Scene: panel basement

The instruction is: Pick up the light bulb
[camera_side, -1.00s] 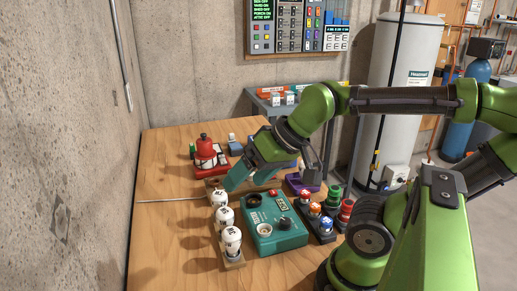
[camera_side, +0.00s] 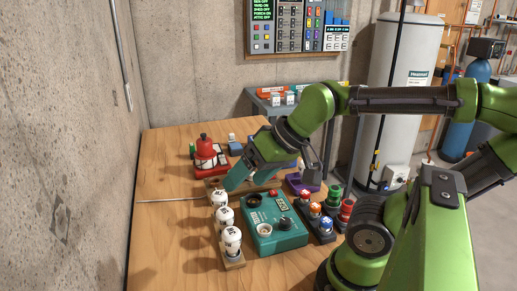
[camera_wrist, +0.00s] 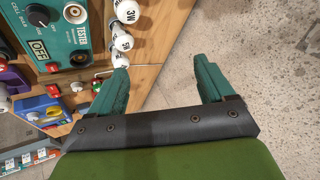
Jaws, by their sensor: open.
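Three white bulbs with dark markings stand in a row on a wooden strip (camera_side: 235,262): a near one (camera_side: 232,238), a middle one (camera_side: 224,216) and a far one (camera_side: 218,199). In the wrist view they show at upper centre, marked 3W (camera_wrist: 127,11), 5W (camera_wrist: 123,42) and a partly visible third (camera_wrist: 120,60). My gripper (camera_side: 236,180) is just beyond the far bulb in the side view. In the wrist view my gripper (camera_wrist: 161,64) is open and empty, its left fingertip close to the third bulb. I cannot tell whether they touch.
A teal tester box (camera_side: 275,228) stands right of the bulbs. A red device (camera_side: 205,155) stands behind, and a rack of coloured items (camera_side: 318,222) is at right. The concrete wall (camera_side: 65,150) borders the left; bare wood (camera_side: 165,230) lies between.

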